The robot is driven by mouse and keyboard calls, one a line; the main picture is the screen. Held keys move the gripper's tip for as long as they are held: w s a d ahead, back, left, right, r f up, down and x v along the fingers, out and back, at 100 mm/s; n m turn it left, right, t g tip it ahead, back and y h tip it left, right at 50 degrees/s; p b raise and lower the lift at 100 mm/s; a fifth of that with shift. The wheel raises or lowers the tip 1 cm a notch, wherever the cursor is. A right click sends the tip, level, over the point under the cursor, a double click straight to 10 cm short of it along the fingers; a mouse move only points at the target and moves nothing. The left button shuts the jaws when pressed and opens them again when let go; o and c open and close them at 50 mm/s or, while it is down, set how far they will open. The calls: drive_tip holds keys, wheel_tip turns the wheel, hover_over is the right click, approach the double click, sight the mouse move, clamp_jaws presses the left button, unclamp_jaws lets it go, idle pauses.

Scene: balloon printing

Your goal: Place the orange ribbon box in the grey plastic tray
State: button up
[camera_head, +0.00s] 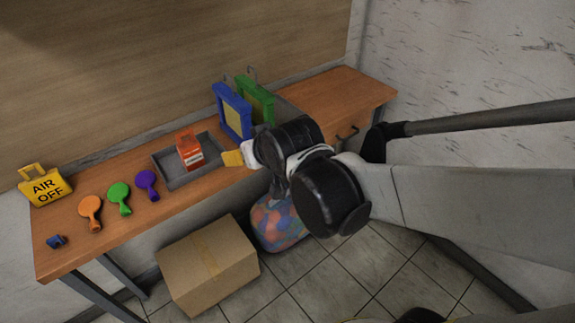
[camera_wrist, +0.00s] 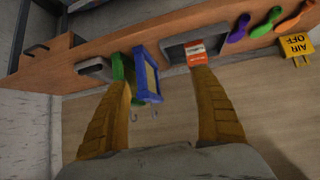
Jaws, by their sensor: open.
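The orange ribbon box (camera_head: 189,149) stands upright inside the grey plastic tray (camera_head: 172,182) on the wooden table, in the head view. In the wrist view the orange box (camera_wrist: 196,53) shows just beyond one fingertip, with the grey tray (camera_wrist: 172,52) around it. My gripper (camera_head: 236,157) is beside the tray, to the right of the box in the head view. In the wrist view my gripper (camera_wrist: 160,75) has its two fingers spread wide, with nothing held between them. The second finger is hidden in the head view.
A blue frame (camera_head: 233,112) and a green frame (camera_head: 258,100) stand right of the tray. Orange, green and purple paddle-like items (camera_head: 147,185) and a yellow AIR OFF sign (camera_head: 46,188) are left. A cardboard box (camera_head: 208,264) and a bag of balloons (camera_head: 277,225) are on the floor.

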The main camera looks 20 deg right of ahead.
drive_tip(key=s+d+g, duration=0.1)
drive_tip(key=s+d, duration=0.2)
drive_tip(key=s, duration=0.4)
drive_tip(key=s+d+m+g+h, duration=0.1)
drive_tip(key=s+d+g, duration=0.1)
drive_tip(key=s, duration=0.6)
drive_tip(key=shift+s+d+f+m, duration=0.15)
drive_tip(key=shift+s+d+m, duration=0.15)
drive_tip(key=shift+d, duration=0.55)
drive_tip(key=shift+w, duration=0.1)
